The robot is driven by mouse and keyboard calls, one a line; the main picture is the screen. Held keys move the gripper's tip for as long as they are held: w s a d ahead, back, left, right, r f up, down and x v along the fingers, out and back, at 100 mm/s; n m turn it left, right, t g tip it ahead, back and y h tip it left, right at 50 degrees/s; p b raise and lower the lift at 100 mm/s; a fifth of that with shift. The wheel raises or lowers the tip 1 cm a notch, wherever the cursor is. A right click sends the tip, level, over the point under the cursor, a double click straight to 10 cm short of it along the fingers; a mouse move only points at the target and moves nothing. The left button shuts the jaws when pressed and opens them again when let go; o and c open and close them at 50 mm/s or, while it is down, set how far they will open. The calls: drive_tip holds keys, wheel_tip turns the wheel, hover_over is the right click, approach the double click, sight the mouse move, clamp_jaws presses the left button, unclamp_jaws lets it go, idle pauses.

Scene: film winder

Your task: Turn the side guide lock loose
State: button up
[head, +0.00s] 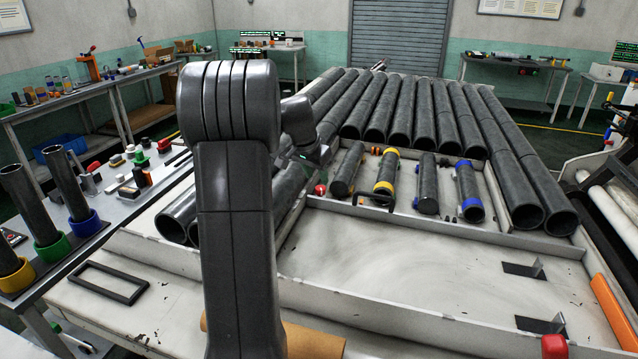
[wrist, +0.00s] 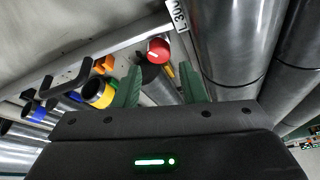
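In the wrist view, a red round knob (wrist: 158,48) with a white mark, which looks like the side guide lock, sits on a dark round base by the pale rail. My gripper (wrist: 159,68) is open, with its two green fingers apart and the knob showing just beyond the gap between their tips. I see no contact with the knob. In the head view the red knob (head: 320,189) shows small at the tray's left rail, just right of my arm. My gripper is mostly hidden behind my arm there, and its green light shows.
Long dark tubes (head: 400,120) lie beyond the tray, and one (wrist: 232,45) runs close right of the fingers. Shorter banded rollers (head: 384,178) lie right of the knob. The tray floor (head: 400,255) is largely bare. Another red knob (head: 553,346) is at the front right.

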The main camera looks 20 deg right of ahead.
sight(320, 187)
drive_tip(key=shift+x, duration=2.35)
drive_tip(key=shift+s, duration=0.1)
drive_tip(key=c, duration=0.7)
